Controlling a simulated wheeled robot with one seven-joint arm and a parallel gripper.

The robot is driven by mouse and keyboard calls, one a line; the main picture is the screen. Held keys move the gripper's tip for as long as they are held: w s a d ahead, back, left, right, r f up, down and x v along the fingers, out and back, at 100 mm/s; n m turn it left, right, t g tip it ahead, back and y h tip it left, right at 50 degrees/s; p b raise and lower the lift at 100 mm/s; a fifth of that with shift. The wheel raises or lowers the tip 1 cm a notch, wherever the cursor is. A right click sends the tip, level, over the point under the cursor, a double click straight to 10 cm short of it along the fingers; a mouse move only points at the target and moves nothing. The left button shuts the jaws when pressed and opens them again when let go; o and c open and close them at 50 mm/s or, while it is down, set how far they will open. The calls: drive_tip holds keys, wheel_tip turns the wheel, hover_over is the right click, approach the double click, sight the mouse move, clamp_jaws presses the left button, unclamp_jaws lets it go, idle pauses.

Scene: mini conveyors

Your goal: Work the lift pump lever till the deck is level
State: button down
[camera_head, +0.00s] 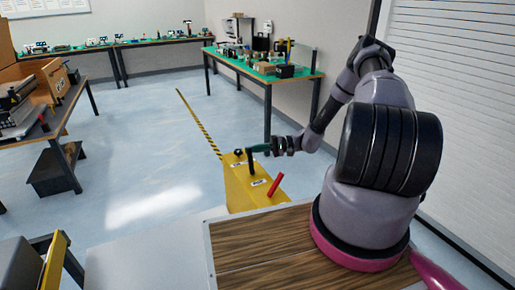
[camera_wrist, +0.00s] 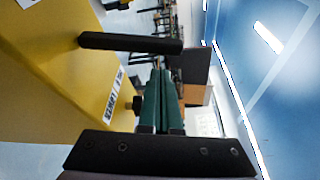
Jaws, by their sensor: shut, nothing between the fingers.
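A yellow box (camera_head: 240,190) stands on the floor in front of my base, with white labels on its top. A black lever (camera_head: 251,162) stands up from it, and a red lever (camera_head: 275,184) leans at its right edge. My gripper (camera_head: 249,149) has green fingers and is at the top of the black lever. In the wrist view the fingers (camera_wrist: 161,78) are shut together and empty. There a black bar (camera_wrist: 130,42) crosses ahead of the fingertips, out from the yellow box (camera_wrist: 60,90). I cannot tell whether fingers and bar touch. I cannot identify the lift deck.
A green-topped workbench (camera_head: 262,70) with several items stands beyond the box. A bench with a cardboard box (camera_head: 45,82) is at the left. A black bin (camera_head: 57,172) sits below it. The floor (camera_head: 145,130) between is clear, with a yellow-black stripe (camera_head: 198,122).

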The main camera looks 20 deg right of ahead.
drive_tip(key=shift+s+r, duration=0.2)
drive_tip(key=shift+s, duration=0.7)
